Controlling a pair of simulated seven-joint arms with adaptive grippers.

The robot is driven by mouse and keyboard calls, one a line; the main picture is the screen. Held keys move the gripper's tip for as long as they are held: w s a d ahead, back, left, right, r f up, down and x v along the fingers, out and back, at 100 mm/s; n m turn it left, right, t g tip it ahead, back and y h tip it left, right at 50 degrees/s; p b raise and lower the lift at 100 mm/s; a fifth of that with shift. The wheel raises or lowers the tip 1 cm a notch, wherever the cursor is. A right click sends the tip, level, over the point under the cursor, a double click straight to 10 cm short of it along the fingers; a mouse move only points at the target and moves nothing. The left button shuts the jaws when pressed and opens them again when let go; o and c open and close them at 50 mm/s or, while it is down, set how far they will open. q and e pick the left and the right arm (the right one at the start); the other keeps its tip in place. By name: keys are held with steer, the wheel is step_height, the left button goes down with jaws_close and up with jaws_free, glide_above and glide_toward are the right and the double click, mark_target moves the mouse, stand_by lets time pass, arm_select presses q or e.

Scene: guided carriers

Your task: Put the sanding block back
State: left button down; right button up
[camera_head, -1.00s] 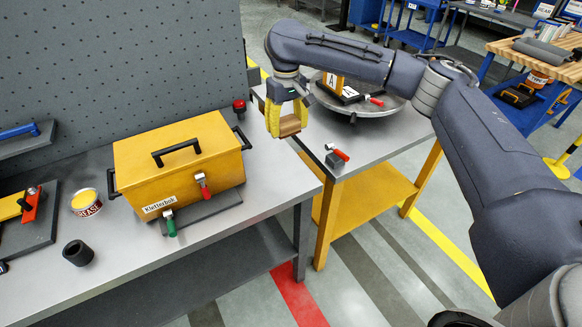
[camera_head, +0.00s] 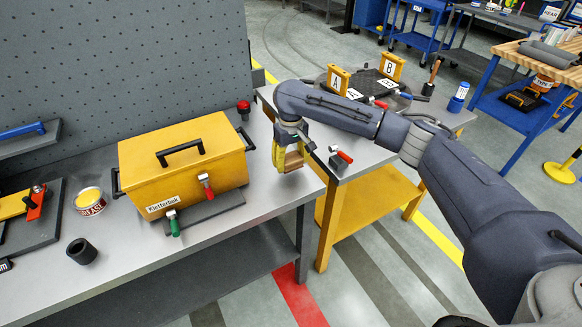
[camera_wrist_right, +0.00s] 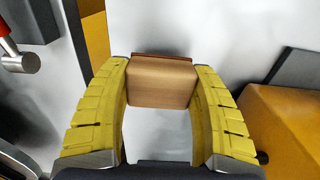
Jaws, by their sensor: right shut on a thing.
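My right gripper (camera_head: 288,162) is shut on the sanding block (camera_head: 294,160), low over the right end of the grey workbench (camera_head: 262,192), to the right of the yellow toolbox. In the right wrist view the block (camera_wrist_right: 162,84) is light wood with a thin reddish-brown layer on its far edge. The yellow fingers of the gripper (camera_wrist_right: 162,90) curve along both its sides. I cannot tell whether the block touches the bench. My left gripper is not in view.
The yellow toolbox (camera_head: 187,170) stands left of the gripper, with a red knob (camera_head: 243,106) behind. A red-handled clamp (camera_head: 340,159) sits on the adjoining table's near corner. A round plate with yellow brackets marked A (camera_head: 337,81) and B (camera_head: 391,66) lies beyond my arm.

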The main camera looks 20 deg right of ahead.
mark_target(291, 168)
steer(key=shift+f, duration=1.45)
steer(key=shift+f, duration=0.15)
steer(key=o, duration=1.2)
step_height(291, 168, up, 12)
steer(key=shift+r, duration=0.2)
